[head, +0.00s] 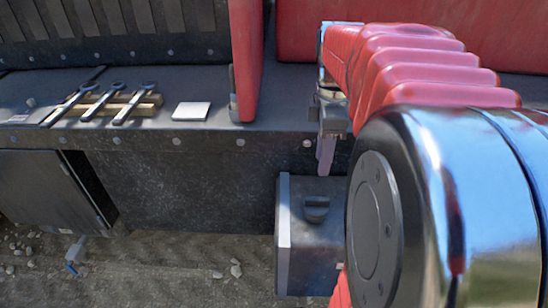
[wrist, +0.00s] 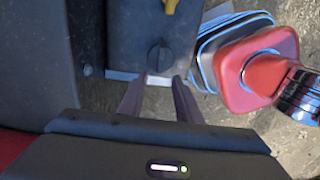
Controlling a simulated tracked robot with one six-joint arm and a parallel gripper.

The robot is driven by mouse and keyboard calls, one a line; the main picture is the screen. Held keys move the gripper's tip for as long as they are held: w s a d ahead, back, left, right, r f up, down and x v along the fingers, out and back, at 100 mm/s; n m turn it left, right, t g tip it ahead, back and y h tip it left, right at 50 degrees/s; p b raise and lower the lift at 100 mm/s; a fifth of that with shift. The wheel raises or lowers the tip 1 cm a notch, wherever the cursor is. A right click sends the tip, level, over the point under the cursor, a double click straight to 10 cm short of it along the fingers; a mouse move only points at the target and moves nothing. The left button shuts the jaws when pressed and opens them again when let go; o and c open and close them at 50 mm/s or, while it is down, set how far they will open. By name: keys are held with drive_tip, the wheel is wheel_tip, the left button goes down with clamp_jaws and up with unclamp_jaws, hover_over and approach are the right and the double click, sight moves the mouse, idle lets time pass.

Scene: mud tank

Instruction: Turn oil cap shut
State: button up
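The oil cap (head: 316,208) is a dark round knob with a raised bar across it, on top of a dark box (head: 318,245) with a pale strip along its left edge. My gripper (head: 325,165) points down above the cap, with a visible gap between them. In the wrist view the cap (wrist: 160,57) lies just past the fingertips, roughly centred between them. I cannot tell how far the cap is turned.
A dark ledge (head: 205,140) behind the box holds several wrenches (head: 100,103) on a wooden rack and a white card (head: 191,111). A red upright panel (head: 246,60) stands on it. A yellow part (wrist: 171,5) shows beyond the cap. Gravelly ground (head: 170,270) is open left of the box.

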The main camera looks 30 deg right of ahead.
sight(317, 198)
wheel_tip(317, 198, down, 13)
drive_tip(key=shift+f, duration=0.1)
idle(0.5)
drive_tip(key=shift+c, duration=0.4)
clamp_jaws()
drive_tip(key=shift+a, duration=0.15)
